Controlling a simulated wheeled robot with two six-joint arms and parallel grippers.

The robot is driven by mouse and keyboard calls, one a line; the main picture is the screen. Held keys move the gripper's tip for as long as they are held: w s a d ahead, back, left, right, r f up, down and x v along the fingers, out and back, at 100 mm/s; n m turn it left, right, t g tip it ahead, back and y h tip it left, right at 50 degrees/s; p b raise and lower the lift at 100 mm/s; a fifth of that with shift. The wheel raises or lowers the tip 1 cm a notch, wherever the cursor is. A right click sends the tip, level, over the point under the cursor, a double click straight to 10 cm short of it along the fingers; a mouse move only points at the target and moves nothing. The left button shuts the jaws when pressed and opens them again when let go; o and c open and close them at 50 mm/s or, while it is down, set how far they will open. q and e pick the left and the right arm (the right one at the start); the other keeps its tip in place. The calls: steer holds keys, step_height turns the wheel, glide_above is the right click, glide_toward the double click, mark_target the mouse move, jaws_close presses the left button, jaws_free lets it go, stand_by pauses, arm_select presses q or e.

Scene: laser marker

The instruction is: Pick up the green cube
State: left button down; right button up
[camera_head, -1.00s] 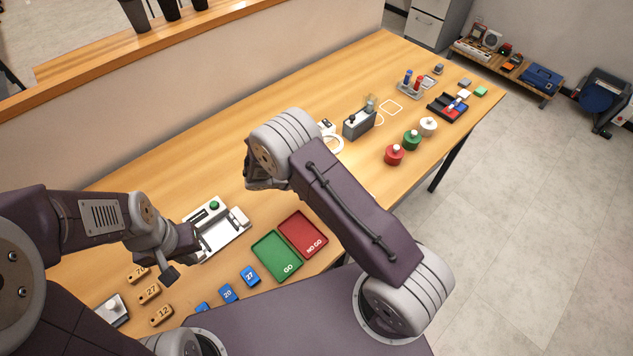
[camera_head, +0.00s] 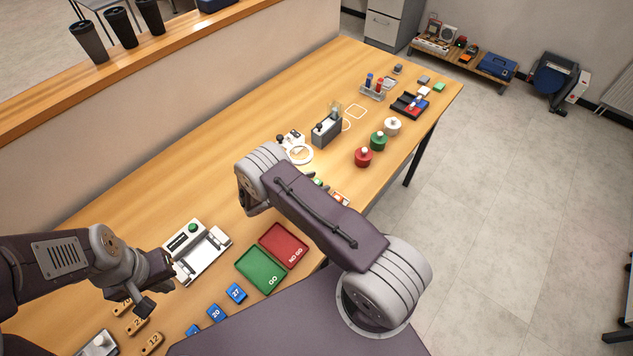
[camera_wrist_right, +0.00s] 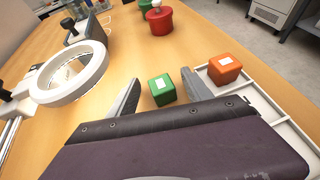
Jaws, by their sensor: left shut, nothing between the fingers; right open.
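The green cube (camera_wrist_right: 162,89), with a white label on top, sits on the table between the fingers of my right gripper (camera_wrist_right: 160,76) in the right wrist view. That gripper is open, one finger on each side; I cannot tell whether either touches the cube. In the head view a small part of the green cube (camera_head: 318,182) shows past my right arm, which hides the right fingers. My left gripper (camera_head: 165,267) is shut and empty beside the white device at the left.
An orange cube (camera_wrist_right: 225,68) sits close right of the green one, in a white tray (camera_wrist_right: 262,88). A white ring (camera_wrist_right: 70,73) stands at left. Red (camera_head: 363,156), green (camera_head: 378,141) and white (camera_head: 392,126) jars are beyond. The GO tray (camera_head: 262,270) and NO GO tray (camera_head: 284,245) lie nearer.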

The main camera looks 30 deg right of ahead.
mark_target(316, 181)
steer(key=shift+d+f, duration=0.15)
steer(key=shift+d, duration=0.05)
jaws_close()
step_height(316, 181, up, 4)
steer(key=shift+w+f+b, duration=0.1)
steer(key=shift+f+b, duration=0.1)
steer(key=shift+b, duration=0.25)
steer(key=s+d+r+b, duration=0.1)
steer(key=s+d+r, duration=0.5)
steer(key=s, duration=0.4)
steer(key=shift+r, duration=0.8)
